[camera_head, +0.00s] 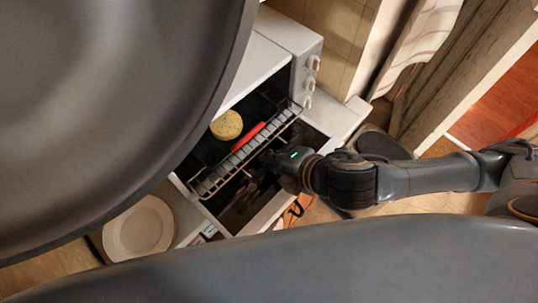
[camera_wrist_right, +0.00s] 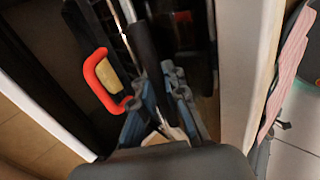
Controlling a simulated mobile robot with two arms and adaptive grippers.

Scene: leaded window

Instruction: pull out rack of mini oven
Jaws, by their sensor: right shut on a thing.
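The white mini oven (camera_head: 262,55) stands open in the head view, with its knobs along the right side. Its wire rack (camera_head: 213,180) sticks out at the front opening. A round yellowish food item (camera_head: 227,125) and a red-handled thing (camera_head: 249,136) are at the rack; the red loop (camera_wrist_right: 92,75) also shows in the right wrist view. My right gripper (camera_head: 270,158) is at the rack's front edge, coming from the right. In the right wrist view its fingers (camera_wrist_right: 168,95) are closed at the dark rack bar (camera_wrist_right: 145,50). The exact contact is partly hidden. My left gripper is out of view.
Below the rack is an open, pale-edged drawer-like compartment (camera_head: 268,213) with dark contents. A pale plate (camera_head: 139,229) lies at the lower left. A striped cloth (camera_head: 425,40) hangs at the upper right. Large grey shapes block much of the head view.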

